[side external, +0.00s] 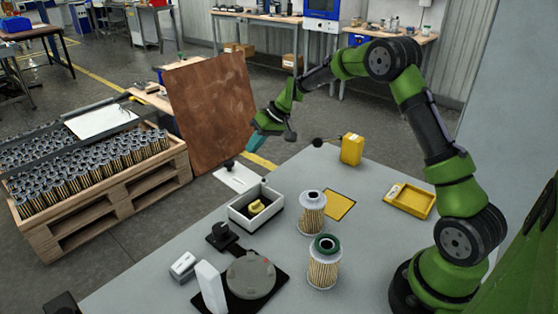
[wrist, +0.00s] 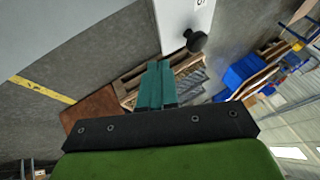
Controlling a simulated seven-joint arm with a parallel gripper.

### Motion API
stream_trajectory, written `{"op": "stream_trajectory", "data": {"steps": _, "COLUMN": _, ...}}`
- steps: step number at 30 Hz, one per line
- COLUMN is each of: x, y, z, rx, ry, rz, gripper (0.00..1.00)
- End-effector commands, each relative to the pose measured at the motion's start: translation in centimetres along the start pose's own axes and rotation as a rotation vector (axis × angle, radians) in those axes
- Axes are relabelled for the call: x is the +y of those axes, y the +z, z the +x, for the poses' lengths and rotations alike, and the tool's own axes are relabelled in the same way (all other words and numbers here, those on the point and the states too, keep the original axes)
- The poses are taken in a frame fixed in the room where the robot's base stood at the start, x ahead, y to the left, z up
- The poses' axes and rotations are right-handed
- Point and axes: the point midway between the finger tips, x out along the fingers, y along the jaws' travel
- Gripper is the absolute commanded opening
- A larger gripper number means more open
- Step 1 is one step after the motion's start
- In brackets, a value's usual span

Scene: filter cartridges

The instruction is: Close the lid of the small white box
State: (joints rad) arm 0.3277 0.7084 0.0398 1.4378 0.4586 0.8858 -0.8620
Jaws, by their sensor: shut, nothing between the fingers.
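The small white box (side external: 240,219) stands open on the grey table, with a yellow piece (side external: 257,206) on a dark bed inside. A flat white panel (side external: 238,179), apparently its lid, extends behind the box, with a black knob (side external: 229,164) at its far end. The wrist view shows a white panel (wrist: 178,22) with dark lettering and a black knob (wrist: 195,40) up and right of my fingers. My gripper (side external: 257,139) is above and beyond the panel, clear of it. Its teal fingers (wrist: 155,82) are together and empty.
Two filter cartridges (side external: 312,213) (side external: 323,270) stand right of the box. A black knobbed piece (side external: 221,237) and a grey round lid (side external: 251,276) are in front. A yellow container (side external: 352,149) and yellow tray (side external: 409,200) are at right. A cartridge pallet (side external: 110,210) stands left.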

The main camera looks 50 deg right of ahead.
Motion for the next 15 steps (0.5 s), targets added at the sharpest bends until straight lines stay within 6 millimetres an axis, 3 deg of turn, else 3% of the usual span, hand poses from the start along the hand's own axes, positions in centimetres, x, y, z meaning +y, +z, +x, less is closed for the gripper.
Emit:
{"op": "stream_trajectory", "data": {"steps": 1, "x": 0.0, "y": 0.1, "z": 1.2, "rx": -0.004, "ry": 0.0, "rz": 0.0, "gripper": 0.0}}
{"op": "stream_trajectory", "data": {"steps": 6, "x": -2.2, "y": 0.2, "z": 2.4, "rx": -0.001, "ry": 0.0, "rz": -0.003, "gripper": 0.0}}
{"op": "stream_trajectory", "data": {"steps": 15, "x": -3.2, "y": 0.3, "z": 3.1, "rx": 0.001, "ry": 0.002, "rz": 0.0, "gripper": 0.0}}
